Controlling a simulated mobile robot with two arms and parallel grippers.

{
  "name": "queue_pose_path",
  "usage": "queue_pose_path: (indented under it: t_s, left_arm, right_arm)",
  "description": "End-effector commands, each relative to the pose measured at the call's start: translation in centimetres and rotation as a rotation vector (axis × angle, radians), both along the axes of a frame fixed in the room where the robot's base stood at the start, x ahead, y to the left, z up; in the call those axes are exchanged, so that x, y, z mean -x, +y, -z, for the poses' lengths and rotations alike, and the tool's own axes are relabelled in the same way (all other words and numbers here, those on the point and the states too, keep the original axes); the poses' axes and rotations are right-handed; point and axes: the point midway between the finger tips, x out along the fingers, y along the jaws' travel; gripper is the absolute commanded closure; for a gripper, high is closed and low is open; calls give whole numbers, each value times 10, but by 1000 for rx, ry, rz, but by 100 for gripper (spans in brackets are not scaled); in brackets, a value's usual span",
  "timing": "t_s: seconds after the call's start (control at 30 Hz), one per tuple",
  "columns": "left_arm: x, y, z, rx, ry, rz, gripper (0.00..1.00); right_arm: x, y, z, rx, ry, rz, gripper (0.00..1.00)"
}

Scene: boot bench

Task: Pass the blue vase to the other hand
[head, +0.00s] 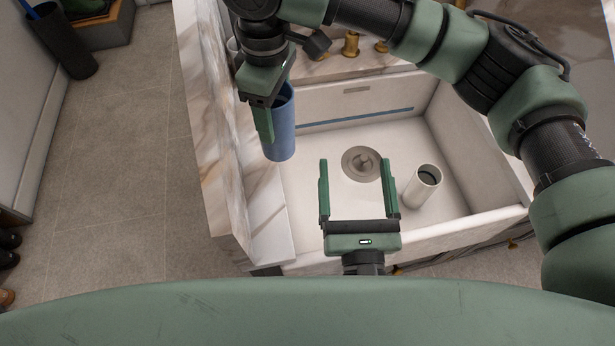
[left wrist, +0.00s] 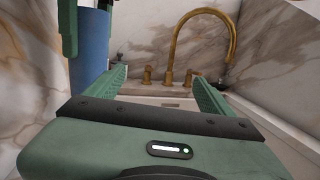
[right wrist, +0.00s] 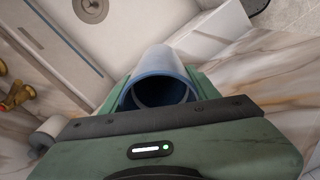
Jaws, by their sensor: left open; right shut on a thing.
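The blue vase (head: 281,128) is a plain tall cylinder, held roughly upright above the left side of the sink. My right gripper (head: 268,122) is shut on it, with one green finger showing along its side. In the right wrist view the vase (right wrist: 162,78) sits between the fingers, its round open end facing the camera. My left gripper (head: 359,190) is open and empty over the sink, to the right of the vase and apart from it. In the left wrist view the vase (left wrist: 90,48) stands at the upper left, partly hidden by the right gripper.
A white sink (head: 322,215) lies below, with a metal drain (head: 362,163). A white cylindrical cup (head: 423,187) stands in it near the right. A brass faucet (left wrist: 205,45) rises behind.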

Motion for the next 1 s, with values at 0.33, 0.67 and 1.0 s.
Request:
queue_pose_path:
  t_s: [0.33,0.67,1.0]
  left_arm:
    - [4,74,6,47,114,-385,17]
    - [-25,94,6,49,120,-414,17]
    - [-82,119,6,49,121,-412,17]
  right_arm:
    - [0,0,-1,-1,-1,0,96]
    - [0,0,-1,-1,0,0,96]
    - [0,0,-1,-1,0,0,96]
